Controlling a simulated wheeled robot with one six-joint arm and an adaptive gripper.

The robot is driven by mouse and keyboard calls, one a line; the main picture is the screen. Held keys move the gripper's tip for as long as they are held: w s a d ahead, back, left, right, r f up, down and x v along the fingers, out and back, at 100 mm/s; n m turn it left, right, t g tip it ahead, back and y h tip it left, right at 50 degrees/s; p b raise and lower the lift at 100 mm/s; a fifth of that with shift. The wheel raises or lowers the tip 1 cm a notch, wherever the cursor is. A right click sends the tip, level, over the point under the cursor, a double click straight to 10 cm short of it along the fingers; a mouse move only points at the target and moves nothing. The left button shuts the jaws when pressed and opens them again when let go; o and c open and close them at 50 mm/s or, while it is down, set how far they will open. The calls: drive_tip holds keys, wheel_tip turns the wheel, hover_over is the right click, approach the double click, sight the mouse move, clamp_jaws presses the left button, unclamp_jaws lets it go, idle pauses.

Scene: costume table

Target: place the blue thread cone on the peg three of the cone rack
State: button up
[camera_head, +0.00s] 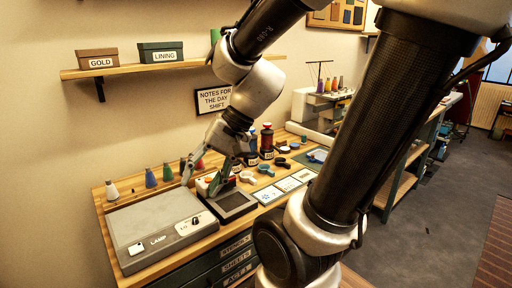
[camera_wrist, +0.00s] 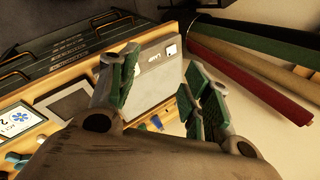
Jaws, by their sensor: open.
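In the head view, a blue thread cone (camera_head: 150,178) stands upright at the back left of the table, between a white cone (camera_head: 112,191) and a green cone (camera_head: 167,173). A small blue shape between my fingers in the wrist view (camera_wrist: 157,123) may be the same cone; I cannot tell. My gripper (camera_head: 201,183) is open and empty, right of the blue cone and above the tabletop; its spread fingers also show in the wrist view (camera_wrist: 160,76). A red cone (camera_head: 199,164) is partly hidden behind it. I cannot make out numbered pegs or which stand is the cone rack.
A grey lamp box (camera_head: 150,225) lies in front of the cones. A dark-framed tray (camera_head: 232,204), cards (camera_head: 288,184) and dark bottles (camera_head: 267,140) are to the right. Several more coloured cones (camera_head: 327,86) stand farther right. A shelf (camera_head: 130,70) hangs above.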

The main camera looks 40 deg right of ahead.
drive_tip(key=s+d+r+n+t+h, duration=0.1)
drive_tip(key=s+d+r+n+h, duration=0.1)
drive_tip(key=d, duration=0.4)
drive_tip(key=s+d+r+n+h, duration=0.2)
drive_tip(key=d+r+n+h, duration=0.1)
drive_tip(key=d+n+h, duration=0.1)
drive_tip(key=shift+d+r+t, duration=0.15)
drive_tip(key=shift+d+t, duration=0.25)
drive_tip(key=shift+d, duration=0.45)
